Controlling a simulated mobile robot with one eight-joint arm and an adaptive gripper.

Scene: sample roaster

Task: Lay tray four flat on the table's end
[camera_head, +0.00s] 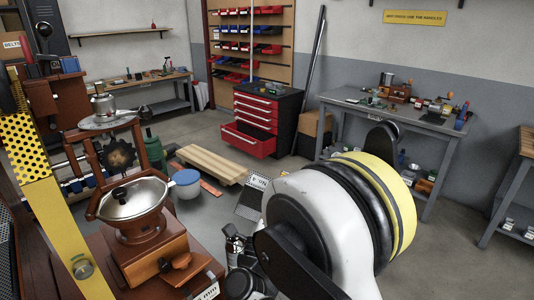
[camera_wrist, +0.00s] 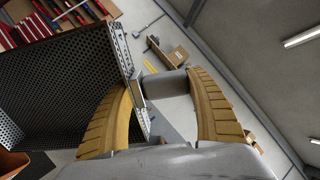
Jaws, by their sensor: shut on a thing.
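In the wrist view my gripper (camera_wrist: 163,84) has its two ribbed yellow-brown fingers around a short grey piece that spans between the tips. A dark perforated tray (camera_wrist: 65,80) with a pale metal edge stands tilted beside and against the left finger. The grey piece seems to belong to the tray, but the join is hard to make out. No number on the tray is readable here. In the head view my white arm link hides the gripper.
A coffee roaster (camera_head: 140,215) and a yellow post (camera_head: 62,215) stand close at the left. A red drawer cabinet (camera_head: 255,122), a wooden pallet (camera_head: 210,165) and a blue-lidded tub (camera_head: 187,184) are behind. The floor right of my arm is clear.

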